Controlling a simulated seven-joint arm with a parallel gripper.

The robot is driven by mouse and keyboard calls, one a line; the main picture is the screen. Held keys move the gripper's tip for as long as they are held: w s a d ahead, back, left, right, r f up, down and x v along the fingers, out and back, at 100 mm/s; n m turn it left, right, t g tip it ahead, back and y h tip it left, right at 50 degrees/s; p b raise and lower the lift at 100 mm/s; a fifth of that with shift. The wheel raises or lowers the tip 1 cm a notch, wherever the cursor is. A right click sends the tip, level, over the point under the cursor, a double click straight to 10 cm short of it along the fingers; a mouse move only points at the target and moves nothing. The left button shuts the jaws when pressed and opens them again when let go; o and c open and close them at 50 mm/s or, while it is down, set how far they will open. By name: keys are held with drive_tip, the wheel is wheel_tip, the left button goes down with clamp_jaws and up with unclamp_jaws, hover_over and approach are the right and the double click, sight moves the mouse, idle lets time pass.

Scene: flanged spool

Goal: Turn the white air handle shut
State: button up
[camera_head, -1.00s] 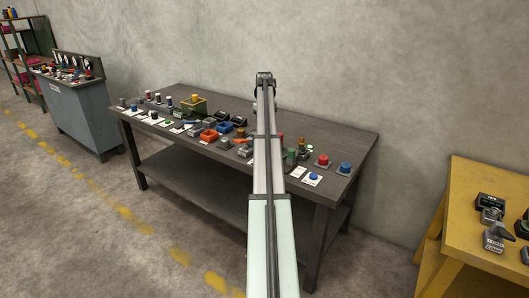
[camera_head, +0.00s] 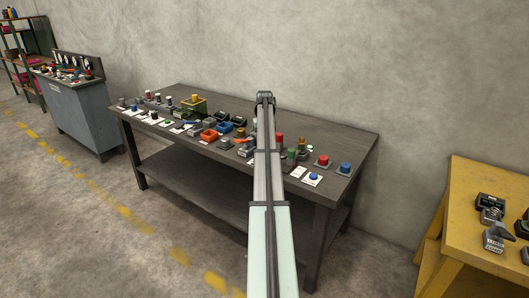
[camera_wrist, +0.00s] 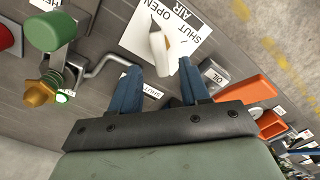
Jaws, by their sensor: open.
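The white air handle (camera_wrist: 158,48) shows in the wrist view, upper middle, over a white card (camera_wrist: 136,38) printed AIR, OPEN and SHUT. My gripper (camera_wrist: 158,67) is open, with its two blue fingers apart and the tips just short of the handle. The handle's near end lies between the lines of the fingers; whether they touch it I cannot tell. In the head view my gripper (camera_head: 265,98) is over the dark bench, and my arm covers the spot where the handle is.
A green knob (camera_wrist: 56,32), a brass fitting (camera_wrist: 40,92) and a bent grey crank (camera_wrist: 110,62) are to the left in the wrist view. A grey OIL block (camera_wrist: 212,76) and an orange tray (camera_wrist: 248,90) are close on the right. The dark bench (camera_head: 325,130) holds many small controls.

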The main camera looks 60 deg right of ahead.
drive_tip(key=shift+f, duration=2.9)
clamp_jaws()
